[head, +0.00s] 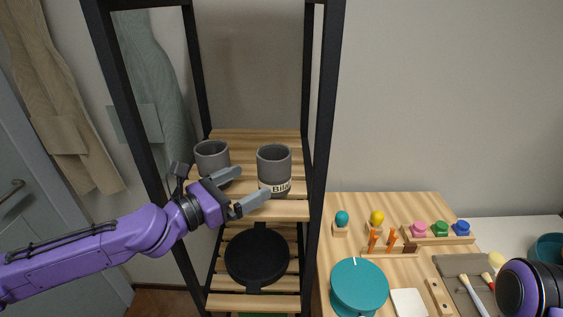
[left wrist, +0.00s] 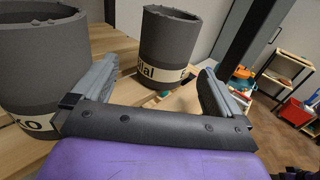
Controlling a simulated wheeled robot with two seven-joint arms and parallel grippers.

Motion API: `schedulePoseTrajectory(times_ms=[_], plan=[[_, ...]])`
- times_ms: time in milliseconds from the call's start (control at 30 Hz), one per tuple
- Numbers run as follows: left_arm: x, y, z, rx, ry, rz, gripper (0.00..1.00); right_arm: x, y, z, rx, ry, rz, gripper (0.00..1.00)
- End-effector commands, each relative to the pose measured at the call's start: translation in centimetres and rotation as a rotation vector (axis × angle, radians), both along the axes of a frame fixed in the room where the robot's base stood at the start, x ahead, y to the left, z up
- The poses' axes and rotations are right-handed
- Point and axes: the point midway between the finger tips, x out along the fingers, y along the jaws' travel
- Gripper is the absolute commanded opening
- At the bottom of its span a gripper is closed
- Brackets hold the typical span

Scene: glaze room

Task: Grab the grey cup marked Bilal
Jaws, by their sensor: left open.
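The grey cup marked Bilal (head: 274,160) stands upright on the upper slatted shelf, with its cream label facing out. It also shows in the left wrist view (left wrist: 168,38), ahead of and between my fingers. A second grey cup (head: 211,155) stands to its left; in the left wrist view this cup (left wrist: 36,62) bears a label ending in "KO". My left gripper (head: 253,183) is open and empty just in front of the Bilal cup, to its lower left, with the fingers pointing towards it. My right gripper is out of view; only part of my right arm shows.
The shelf's black uprights (head: 324,130) stand either side of the cups. A dark round pan-like thing (head: 257,256) lies on the shelf below. A wooden table to the right holds a teal round container (head: 359,287), coloured knobs and brushes. Aprons hang at left.

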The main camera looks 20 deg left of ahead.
Motion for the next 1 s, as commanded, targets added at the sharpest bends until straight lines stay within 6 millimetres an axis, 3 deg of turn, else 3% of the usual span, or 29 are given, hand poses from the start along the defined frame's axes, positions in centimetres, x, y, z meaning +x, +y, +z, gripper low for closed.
schedulePoseTrajectory(times_ms=[133, 367, 600, 933, 1000], plan=[[1.7, -1.2, -0.5, 0.004, -0.006, 0.005, 1.0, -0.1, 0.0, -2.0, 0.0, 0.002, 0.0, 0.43], [5.0, -2.3, -0.3, 0.0, 0.004, 0.016, 1.0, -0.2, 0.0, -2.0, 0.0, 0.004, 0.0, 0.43], [8.6, -4.7, -0.3, 0.001, 0.005, 0.012, 1.0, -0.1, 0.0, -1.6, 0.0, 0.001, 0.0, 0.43], [9.6, -5.3, -0.3, -0.002, 0.002, 0.012, 1.0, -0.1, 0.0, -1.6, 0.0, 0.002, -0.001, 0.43], [9.6, -5.3, -0.3, -0.002, 0.002, 0.012, 0.77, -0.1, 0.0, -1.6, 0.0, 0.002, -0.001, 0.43]])
